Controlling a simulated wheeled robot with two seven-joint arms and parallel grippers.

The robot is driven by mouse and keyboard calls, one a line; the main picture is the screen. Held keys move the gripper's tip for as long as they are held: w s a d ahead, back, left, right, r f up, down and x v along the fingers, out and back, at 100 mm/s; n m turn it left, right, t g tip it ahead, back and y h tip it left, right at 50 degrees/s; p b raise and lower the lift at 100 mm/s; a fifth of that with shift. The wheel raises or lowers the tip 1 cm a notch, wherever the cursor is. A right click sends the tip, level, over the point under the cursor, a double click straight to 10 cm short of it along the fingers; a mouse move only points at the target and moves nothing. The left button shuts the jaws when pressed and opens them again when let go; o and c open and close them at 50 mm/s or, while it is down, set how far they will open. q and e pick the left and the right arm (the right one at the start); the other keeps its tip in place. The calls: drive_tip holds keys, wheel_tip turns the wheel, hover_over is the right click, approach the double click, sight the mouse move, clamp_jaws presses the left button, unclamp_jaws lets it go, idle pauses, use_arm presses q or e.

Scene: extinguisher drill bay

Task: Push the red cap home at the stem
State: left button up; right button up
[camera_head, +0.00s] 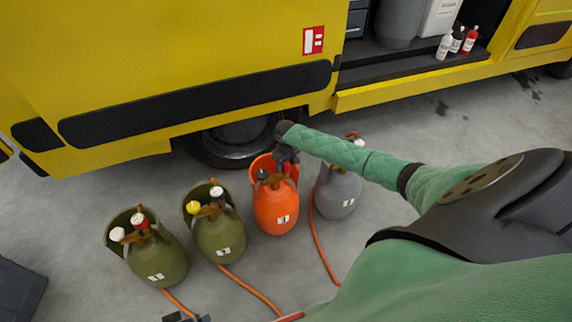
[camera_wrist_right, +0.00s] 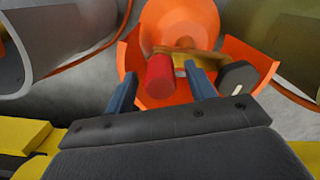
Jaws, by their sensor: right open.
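The orange extinguisher (camera_head: 276,208), labelled 3, stands on the floor beside the van. In the right wrist view, a red cap (camera_wrist_right: 159,75) sits at its brass-coloured valve (camera_wrist_right: 188,54), beside a short metallic stem (camera_wrist_right: 180,68). My right gripper (camera_head: 285,160) is over the top of this extinguisher and hides the red cap in the head view. In the wrist view its open fingers (camera_wrist_right: 161,71) are on either side of the cap; I cannot tell whether they touch it. A dark part at the bottom edge may be my left gripper (camera_head: 186,317).
A dark knob (camera_wrist_right: 238,77) sits right of the fingers. Two olive extinguishers (camera_head: 160,262) (camera_head: 222,238) stand left of the orange one, and a grey one (camera_head: 338,190) stands right. Orange hoses (camera_head: 250,288) lie on the floor. The yellow van (camera_head: 150,60) is behind.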

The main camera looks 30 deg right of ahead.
wheel_tip(320, 180, up, 7)
drive_tip(key=shift+f+b, duration=0.2)
drive_tip(key=shift+b, duration=0.1)
use_arm(q)
drive_tip(key=shift+s+a+f, duration=0.1)
drive_tip(key=shift+a+f, duration=0.15)
use_arm(e)
drive_tip(key=shift+r, duration=0.6)
